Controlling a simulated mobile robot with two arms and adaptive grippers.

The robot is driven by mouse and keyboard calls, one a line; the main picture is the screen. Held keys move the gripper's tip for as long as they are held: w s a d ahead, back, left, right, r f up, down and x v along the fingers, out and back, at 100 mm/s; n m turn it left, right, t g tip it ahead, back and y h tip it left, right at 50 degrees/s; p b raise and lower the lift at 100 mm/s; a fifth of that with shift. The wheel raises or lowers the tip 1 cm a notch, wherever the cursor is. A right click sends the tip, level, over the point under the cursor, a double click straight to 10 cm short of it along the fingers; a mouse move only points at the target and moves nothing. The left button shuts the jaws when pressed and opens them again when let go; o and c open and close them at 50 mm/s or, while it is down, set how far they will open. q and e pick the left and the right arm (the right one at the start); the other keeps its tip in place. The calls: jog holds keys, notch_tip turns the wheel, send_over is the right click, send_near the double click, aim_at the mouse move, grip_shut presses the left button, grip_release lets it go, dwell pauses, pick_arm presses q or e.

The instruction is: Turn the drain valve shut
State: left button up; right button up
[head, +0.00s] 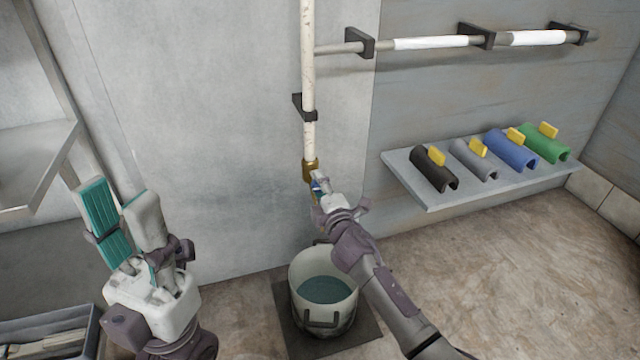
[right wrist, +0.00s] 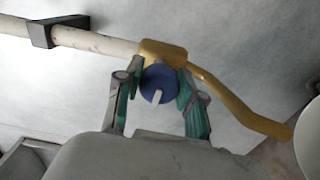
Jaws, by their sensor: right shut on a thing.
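The drain valve has a brass body (head: 310,168) at the lower end of a white vertical pipe (head: 308,60). In the right wrist view its round blue handle (right wrist: 159,84) with a pale bar sits between my right fingers, in front of the brass body and curved brass spout (right wrist: 235,100). My right gripper (right wrist: 157,92) is shut on the blue handle, one finger on each side. In the head view my right gripper (head: 318,186) mostly hides the handle. My left gripper (head: 115,215) is open and empty at the lower left, with its teal-padded fingers apart, away from the valve.
A bucket (head: 323,318) with dark teal liquid stands on a dark mat (head: 290,338) below the valve. A wall shelf (head: 430,202) at right holds several coloured half-pipe pieces with yellow tabs. A horizontal pipe (head: 430,43) runs above. A crate (head: 45,325) and metal shelf (head: 30,165) are at left.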

jog(key=shift+n, duration=0.3)
dwell(0.4)
jog(key=o, duration=1.1)
jog(key=shift+o, duration=0.2)
jog(key=v, duration=1.2)
